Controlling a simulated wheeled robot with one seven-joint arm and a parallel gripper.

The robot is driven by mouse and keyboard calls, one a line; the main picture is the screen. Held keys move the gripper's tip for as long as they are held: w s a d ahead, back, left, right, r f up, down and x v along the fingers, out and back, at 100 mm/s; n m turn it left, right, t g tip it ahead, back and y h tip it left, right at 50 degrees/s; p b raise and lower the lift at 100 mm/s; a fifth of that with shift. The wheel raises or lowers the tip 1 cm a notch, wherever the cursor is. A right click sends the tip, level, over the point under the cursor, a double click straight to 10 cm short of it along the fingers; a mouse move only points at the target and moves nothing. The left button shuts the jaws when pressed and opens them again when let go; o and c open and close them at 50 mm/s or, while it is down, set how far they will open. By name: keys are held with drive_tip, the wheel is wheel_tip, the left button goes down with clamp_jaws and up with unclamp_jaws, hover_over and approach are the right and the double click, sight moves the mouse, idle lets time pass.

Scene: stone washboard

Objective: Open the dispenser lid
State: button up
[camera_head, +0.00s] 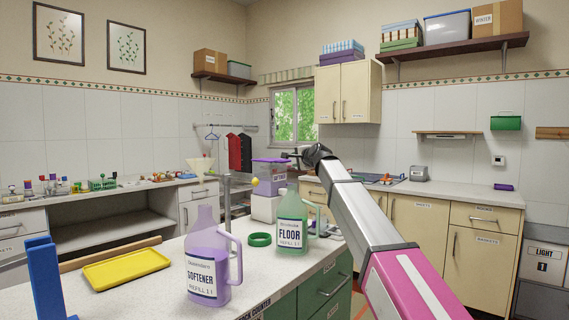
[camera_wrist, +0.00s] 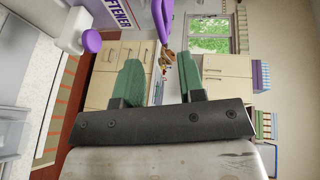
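The dispenser (camera_head: 268,174) is a pale purple tub labelled SOFTENER. It stands past the far edge of the near counter in the head view. Its purple lid (camera_head: 272,160) lies flat on top and looks closed. In the wrist view, turned sideways, the dispenser's white labelled side (camera_wrist: 113,12) is at the top left. A purple curved part (camera_wrist: 164,22), apparently of the lid, hangs at the top centre. My gripper (camera_wrist: 159,62) has two green fingers spread apart with nothing between them. The purple part is ahead of the fingertips, seemingly not touched. In the head view my gripper is small and partly hidden behind my arm.
A softener jug (camera_head: 207,266), a floor jug (camera_head: 291,222), a green ring (camera_head: 259,239) and a yellow tray (camera_head: 126,268) are on the near counter. A metal post (camera_head: 227,205) stands near the dispenser. In the wrist view a purple-capped spout (camera_wrist: 91,41) sticks out at the left.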

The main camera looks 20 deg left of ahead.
drive_tip(key=x, duration=1)
drive_tip(key=shift+d+f, duration=0.1)
clamp_jaws()
